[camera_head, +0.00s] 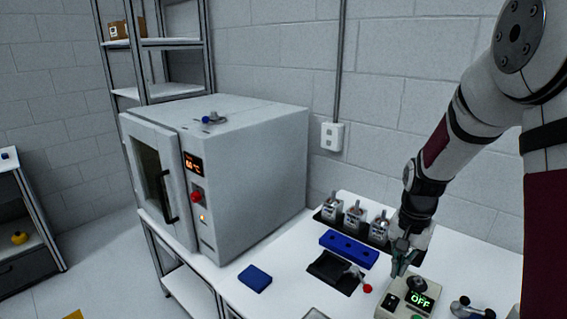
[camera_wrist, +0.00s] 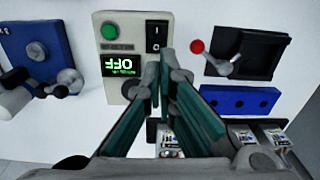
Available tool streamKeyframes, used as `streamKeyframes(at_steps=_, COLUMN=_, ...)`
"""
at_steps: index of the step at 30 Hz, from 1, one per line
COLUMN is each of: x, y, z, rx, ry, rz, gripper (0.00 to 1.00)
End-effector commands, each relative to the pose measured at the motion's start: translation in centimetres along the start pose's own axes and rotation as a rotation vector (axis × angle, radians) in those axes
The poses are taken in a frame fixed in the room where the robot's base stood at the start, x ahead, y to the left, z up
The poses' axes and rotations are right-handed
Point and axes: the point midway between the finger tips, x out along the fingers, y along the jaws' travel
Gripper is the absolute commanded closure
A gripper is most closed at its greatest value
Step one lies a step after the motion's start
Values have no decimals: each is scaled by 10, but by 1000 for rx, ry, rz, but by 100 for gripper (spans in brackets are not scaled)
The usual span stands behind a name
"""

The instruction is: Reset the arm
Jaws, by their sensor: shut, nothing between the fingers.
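My gripper (camera_head: 402,262) hangs fingers-down over the white bench at the right of the head view. It is shut and empty. The control box also shows in the head view (camera_head: 388,309), close below the fingertips. Its green display reads OFF, and it has a green button and a black rocker switch. I cannot tell whether the fingertips touch the box.
A grey oven (camera_head: 255,160) stands left on the bench. Around the gripper are a black tray with a red-knobbed lever (camera_head: 333,270), a blue holed block (camera_head: 348,247), several small metal devices in a black rack (camera_head: 354,217) and a blue pad (camera_head: 255,279). Bare bench (camera_head: 290,262) lies between.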

Motion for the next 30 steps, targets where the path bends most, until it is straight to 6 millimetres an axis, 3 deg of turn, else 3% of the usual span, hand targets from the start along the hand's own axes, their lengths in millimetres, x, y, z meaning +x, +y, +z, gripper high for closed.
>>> streamKeyframes(at_steps=6, x=-78, y=-8, z=38, rx=-147, ry=87, rz=-53, gripper=100)
streamKeyframes(at_steps=15, x=-160, y=0, z=108, rx=-363, ry=209, rz=-112, gripper=100)
streamKeyframes(at_steps=24, x=-208, y=25, z=183, rx=-577, ry=341, rz=-157, gripper=100)
streamKeyframes(at_steps=30, x=-219, y=44, z=220, rx=-686, ry=413, rz=-173, gripper=100)
